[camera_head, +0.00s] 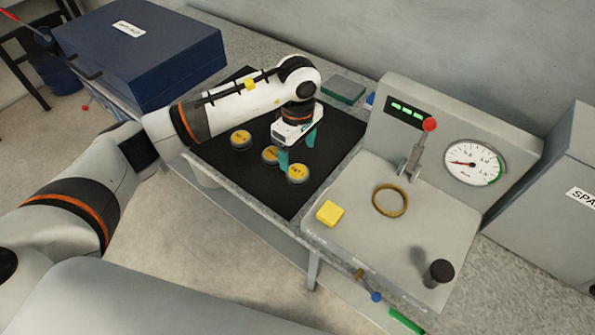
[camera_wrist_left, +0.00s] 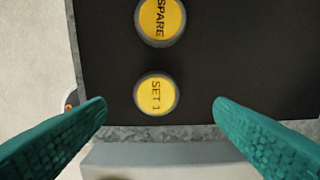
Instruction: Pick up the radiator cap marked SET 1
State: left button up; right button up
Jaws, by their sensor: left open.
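The SET 1 radiator cap (camera_wrist_left: 156,95) is a round cap with a yellow top and grey rim, lying on the black mat near its edge. In the head view it appears to be the cap nearest the grey test unit (camera_head: 298,174). The SPARE cap (camera_wrist_left: 160,20) lies next to it, and also shows in the head view (camera_head: 270,155). My left gripper (camera_head: 297,150) is open and empty, pointing down above the mat. In the left wrist view its green fingers (camera_wrist_left: 159,104) stand apart on either side of SET 1, with no contact visible. My right gripper is out of view.
A third yellow-topped cap (camera_head: 240,139) lies farther left on the mat (camera_head: 336,153). The grey test unit (camera_head: 443,232) at right carries a gauge (camera_head: 474,163), a red-knobbed lever (camera_head: 429,126), a brass ring (camera_head: 390,200) and a yellow block (camera_head: 330,213). A blue box (camera_head: 150,60) stands behind left.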

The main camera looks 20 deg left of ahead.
aim_at(298, 171)
pick_arm(q)
jog(key=f, duration=0.2)
jog(key=f+p, duration=0.1)
jog(key=f, duration=0.2)
jog(key=shift+s+d+f+p, duration=0.1)
jog(key=shift+s+f+p, duration=0.2)
jog(key=shift+f+p, duration=0.1)
jog(key=shift+f, duration=0.25)
jog(key=shift+c, duration=0.4)
jog(key=c, duration=1)
